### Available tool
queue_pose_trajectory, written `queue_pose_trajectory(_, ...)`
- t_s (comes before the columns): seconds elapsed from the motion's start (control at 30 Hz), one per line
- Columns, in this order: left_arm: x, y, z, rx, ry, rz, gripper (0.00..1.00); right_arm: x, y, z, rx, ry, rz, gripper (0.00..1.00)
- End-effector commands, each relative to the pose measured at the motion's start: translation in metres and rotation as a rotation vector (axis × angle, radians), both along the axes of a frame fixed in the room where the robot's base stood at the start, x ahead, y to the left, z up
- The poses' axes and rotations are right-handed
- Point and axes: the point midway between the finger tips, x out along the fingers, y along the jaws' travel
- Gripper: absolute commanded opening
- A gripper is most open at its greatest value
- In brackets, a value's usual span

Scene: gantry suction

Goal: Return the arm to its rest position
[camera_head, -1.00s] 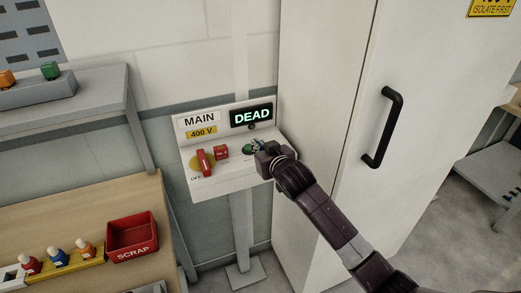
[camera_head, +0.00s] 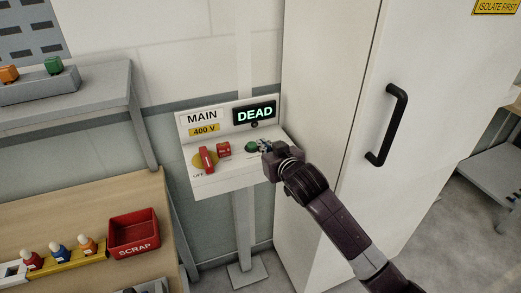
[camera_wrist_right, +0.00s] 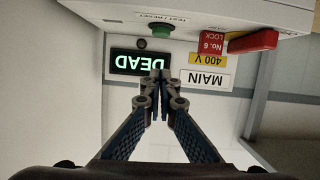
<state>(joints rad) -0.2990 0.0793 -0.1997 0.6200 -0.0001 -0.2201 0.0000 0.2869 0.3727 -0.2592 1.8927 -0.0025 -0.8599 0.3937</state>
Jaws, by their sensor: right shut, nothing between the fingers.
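My right gripper (camera_head: 264,146) is at the sloped front of the main switch box (camera_head: 236,176), near the green button (camera_head: 251,147). In the right wrist view its fingers (camera_wrist_right: 160,84) are closed together and empty, below the green button (camera_wrist_right: 160,30) in the picture and apart from it. The lit display (camera_head: 254,113) reads DEAD. The red rotary handle (camera_head: 207,159) is beside a red lock tag (camera_head: 223,149), which reads No. 6 LOCK in the right wrist view (camera_wrist_right: 211,43). My left gripper is out of view.
A tall white cabinet (camera_head: 335,90) with a black handle (camera_head: 387,125) stands just right of the box. A wooden bench (camera_head: 90,205) at left bears a red SCRAP bin (camera_head: 134,235) and a yellow rack (camera_head: 75,262) with colored pieces. A grey shelf (camera_head: 110,90) is above it.

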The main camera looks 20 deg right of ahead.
Motion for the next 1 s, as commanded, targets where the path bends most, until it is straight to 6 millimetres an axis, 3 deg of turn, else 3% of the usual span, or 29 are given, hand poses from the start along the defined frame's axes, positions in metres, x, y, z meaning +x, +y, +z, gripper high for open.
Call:
queue_pose_trajectory(0.33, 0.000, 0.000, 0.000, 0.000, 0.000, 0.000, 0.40, 0.000, 0.000, -0.001, 0.000, 0.001, 0.000, 0.00)
queue_pose_trajectory(0.47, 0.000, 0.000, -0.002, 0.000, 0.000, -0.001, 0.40, 0.000, -0.002, -0.026, -0.003, 0.035, -0.003, 0.00)
queue_pose_trajectory(0.57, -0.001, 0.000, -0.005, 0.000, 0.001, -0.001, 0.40, -0.004, -0.007, -0.076, -0.012, 0.099, -0.009, 0.00)
queue_pose_trajectory(0.77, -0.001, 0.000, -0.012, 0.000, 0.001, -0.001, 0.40, -0.035, -0.018, -0.215, -0.038, 0.282, -0.015, 0.00)
queue_pose_trajectory(0.87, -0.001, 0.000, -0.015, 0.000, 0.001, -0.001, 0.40, -0.064, -0.022, -0.286, -0.051, 0.376, -0.013, 0.00)
queue_pose_trajectory(1.0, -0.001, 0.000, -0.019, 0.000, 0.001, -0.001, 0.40, -0.118, -0.026, -0.379, -0.067, 0.506, -0.006, 0.00)
